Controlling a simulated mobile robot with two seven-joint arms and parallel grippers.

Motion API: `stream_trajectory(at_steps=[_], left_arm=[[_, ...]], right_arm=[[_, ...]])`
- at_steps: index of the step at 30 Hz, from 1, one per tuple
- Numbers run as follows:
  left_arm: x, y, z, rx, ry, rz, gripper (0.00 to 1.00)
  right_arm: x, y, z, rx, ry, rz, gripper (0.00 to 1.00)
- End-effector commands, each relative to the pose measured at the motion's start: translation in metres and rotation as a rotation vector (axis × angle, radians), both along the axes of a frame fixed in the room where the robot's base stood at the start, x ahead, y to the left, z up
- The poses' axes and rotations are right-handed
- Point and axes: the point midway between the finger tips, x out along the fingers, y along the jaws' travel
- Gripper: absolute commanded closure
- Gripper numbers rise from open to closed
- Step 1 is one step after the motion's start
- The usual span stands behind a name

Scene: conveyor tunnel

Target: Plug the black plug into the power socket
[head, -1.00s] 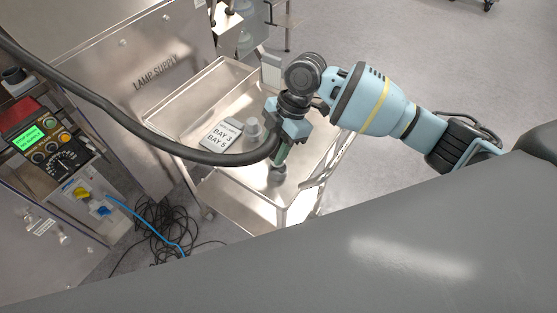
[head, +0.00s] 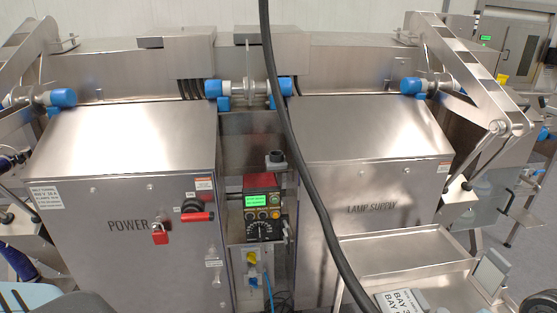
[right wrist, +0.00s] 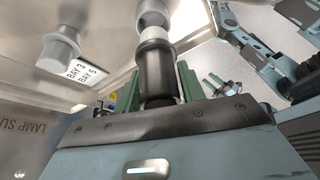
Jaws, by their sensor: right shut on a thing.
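In the right wrist view, my right gripper (right wrist: 157,88) has its green fingers closed on the sides of the black plug (right wrist: 156,68), a dark cylinder with a pale collar at its far end. A grey round part lies beyond the collar; I cannot tell whether it is joined to it. In the head view a thick black cable (head: 297,150) hangs from top to bottom; its ends are out of frame. The POWER cabinet (head: 110,190) stands at left. My left gripper is not visible.
The LAMP SUPPLY cabinet (head: 365,170) stands right of the control box (head: 262,200). A metal tray cart (head: 385,250) is in front, with a BAY 3 / BAY 5 card (head: 402,301). A grey cylinder (right wrist: 58,52) stands by the card. Yellow and blue connectors are below the control box.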

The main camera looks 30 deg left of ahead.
Motion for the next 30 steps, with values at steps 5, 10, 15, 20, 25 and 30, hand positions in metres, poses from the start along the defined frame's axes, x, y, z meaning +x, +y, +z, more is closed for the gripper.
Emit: stream_trajectory(at_steps=[5, 10, 15, 20, 25, 30], left_arm=[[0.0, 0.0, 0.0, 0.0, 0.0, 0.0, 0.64], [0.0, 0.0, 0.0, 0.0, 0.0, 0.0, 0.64], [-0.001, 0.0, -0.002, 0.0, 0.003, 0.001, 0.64], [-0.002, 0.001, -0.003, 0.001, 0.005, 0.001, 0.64], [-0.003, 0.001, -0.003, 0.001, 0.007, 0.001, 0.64], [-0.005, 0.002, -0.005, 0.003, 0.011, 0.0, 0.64]], right_arm=[[-0.002, -0.005, 0.006, 0.002, -0.003, -0.079, 1.0], [-0.007, -0.018, 0.022, 0.001, -0.005, -0.309, 1.0], [-0.013, -0.031, 0.04, 0.0, -0.007, -0.59, 1.0], [-0.019, -0.043, 0.057, 0.001, -0.007, -0.85, 1.0], [-0.025, -0.055, 0.075, 0.003, -0.009, -1.125, 1.0], [-0.033, -0.067, 0.092, 0.003, -0.009, -1.404, 1.0]])
